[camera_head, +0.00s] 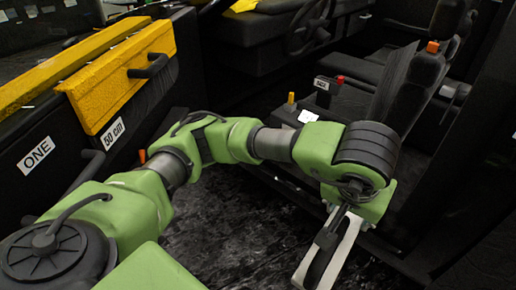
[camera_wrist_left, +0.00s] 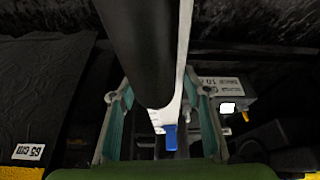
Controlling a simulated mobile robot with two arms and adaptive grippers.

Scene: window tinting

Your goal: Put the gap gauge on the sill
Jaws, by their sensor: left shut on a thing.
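My left gripper (camera_head: 343,214) is at the lower right of the head view, pointing down. It is shut on a long black-and-white piece (camera_head: 328,256) that hangs below it. In the left wrist view, the gripper (camera_wrist_left: 162,115) has its teal-padded fingers on either side of a thick dark bar and a white strip (camera_wrist_left: 186,40) with a blue tip (camera_wrist_left: 170,138). No marking shows on this piece, so I cannot tell for sure that it is the gap gauge. The sill cannot be clearly made out. My right gripper is not in view.
A yellow panel (camera_head: 125,75) with a black handle hangs at the left, by labels "ONE" and "50 cm". Dark seats (camera_head: 408,85) are at the right.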

